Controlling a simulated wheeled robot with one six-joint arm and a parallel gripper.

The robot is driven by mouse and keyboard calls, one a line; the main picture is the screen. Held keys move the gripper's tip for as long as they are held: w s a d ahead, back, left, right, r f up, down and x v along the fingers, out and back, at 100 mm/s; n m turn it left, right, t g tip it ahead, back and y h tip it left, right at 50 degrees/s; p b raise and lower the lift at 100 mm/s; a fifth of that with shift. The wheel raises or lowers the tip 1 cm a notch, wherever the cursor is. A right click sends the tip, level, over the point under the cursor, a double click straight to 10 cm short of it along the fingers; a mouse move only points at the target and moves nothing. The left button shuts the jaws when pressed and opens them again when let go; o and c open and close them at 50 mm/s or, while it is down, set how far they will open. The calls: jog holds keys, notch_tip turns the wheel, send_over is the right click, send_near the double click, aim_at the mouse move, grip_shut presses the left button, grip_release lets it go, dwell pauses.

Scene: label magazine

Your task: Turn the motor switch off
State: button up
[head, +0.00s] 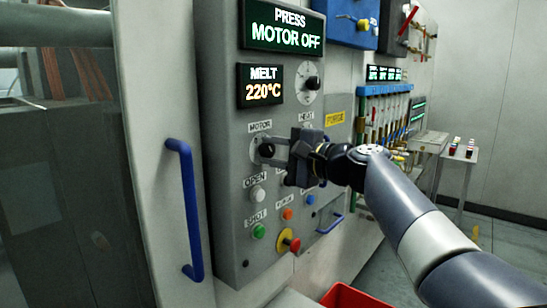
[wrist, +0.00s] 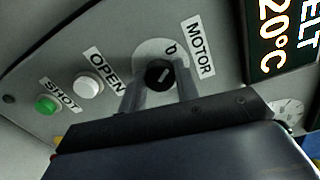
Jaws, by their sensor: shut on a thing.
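The motor switch is a black knob on a round pale plate under the label MOTOR on the grey control panel (head: 225,190). Its plate (head: 257,145) shows beside my gripper (head: 272,151) in the head view. In the wrist view the knob (wrist: 160,73) sits between the two fingers of my gripper (wrist: 160,86), which is shut on it. A pale line marks the knob's face. The display (head: 284,27) above reads PRESS MOTOR OFF.
The white OPEN button (head: 257,194), the green SHOT button (head: 259,231) and a red-and-yellow stop button (head: 291,241) lie below. A blue door handle (head: 187,210) stands out at left. The MELT display (head: 264,85) reads 220°C. A red bin (head: 350,297) is at the bottom.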

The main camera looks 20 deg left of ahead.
jog(key=shift+f, duration=0.1)
dwell(0.3)
jog(key=o, duration=1)
jog(key=shift+c, duration=0.2)
jog(key=shift+d, duration=0.1)
jog(key=b+v, duration=0.1)
jog(key=v, duration=0.9)
jog(key=shift+s+d+b, duration=0.2)
jog(key=shift+d+b, duration=0.05)
jog(key=shift+b, duration=0.05)
jog(key=p+x, duration=0.1)
jog(key=x, duration=1)
jog(key=shift+p, duration=0.35)
jog(key=shift+d, duration=0.1)
